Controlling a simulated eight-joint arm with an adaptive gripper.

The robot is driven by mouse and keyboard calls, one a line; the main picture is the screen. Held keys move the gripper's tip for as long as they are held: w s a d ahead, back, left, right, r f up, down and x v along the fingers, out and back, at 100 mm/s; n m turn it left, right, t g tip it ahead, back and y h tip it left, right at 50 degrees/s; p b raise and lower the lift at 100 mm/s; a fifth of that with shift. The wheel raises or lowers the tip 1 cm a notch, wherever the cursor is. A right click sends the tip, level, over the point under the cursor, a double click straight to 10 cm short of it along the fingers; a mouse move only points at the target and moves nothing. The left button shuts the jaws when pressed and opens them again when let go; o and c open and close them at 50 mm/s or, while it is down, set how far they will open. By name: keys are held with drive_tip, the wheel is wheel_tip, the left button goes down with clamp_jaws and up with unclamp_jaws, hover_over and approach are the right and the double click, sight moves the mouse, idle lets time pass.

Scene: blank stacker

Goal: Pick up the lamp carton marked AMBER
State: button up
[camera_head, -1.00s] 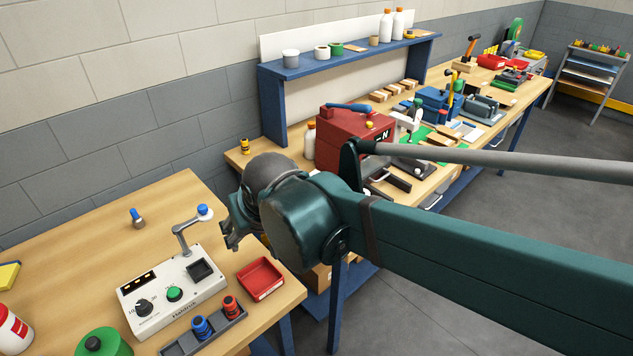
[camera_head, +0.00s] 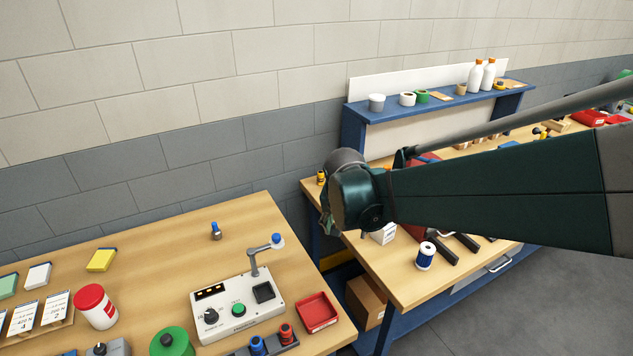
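No carton with a readable AMBER mark shows. A small white carton (camera_head: 384,234) stands on the far bench, just below my arm; its print is too small to read. A brown cardboard box (camera_head: 366,301) sits on the shelf under that bench. My gripper (camera_head: 327,222) hangs at the left end of my arm, in front of the gap between the two benches. It is small and seen nearly edge-on, so its opening cannot be told. I see nothing held in it. My arm hides part of the far bench.
The near bench (camera_head: 150,262) carries a white tester (camera_head: 237,305), a red tray (camera_head: 317,312), a red-lidded jar (camera_head: 96,306) and several cards. A blue-and-white spool (camera_head: 426,256) and dark tools lie on the far bench. A blue shelf (camera_head: 440,98) stands behind.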

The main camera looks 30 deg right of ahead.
sight(383, 236)
drive_tip(key=w+d+f+m+g+p, duration=0.1)
drive_tip(key=d+m+p, duration=0.1)
drive_tip(key=d, duration=0.3)
drive_tip(key=w+d+f+m+g+h+p, duration=0.1)
drive_tip(key=d+m+p, duration=0.1)
drive_tip(key=d, duration=0.3)
drive_tip(key=w+d+f+m+p, duration=0.1)
drive_tip(key=d+f+m+p, duration=0.1)
drive_tip(key=d, duration=0.3)
drive_tip(key=shift+m+g+p, duration=0.3)
drive_tip(key=shift+g+p, duration=0.1)
drive_tip(key=shift+p, duration=0.15)
drive_tip(key=shift+f, duration=0.1)
drive_tip(key=shift+x, duration=1.25)
drive_tip(key=shift+f, duration=0.1)
drive_tip(key=shift+b+x, duration=0.4)
drive_tip(key=shift+x, duration=2.1)
drive_tip(key=shift+c, duration=0.7)
drive_tip(key=c, duration=0.9)
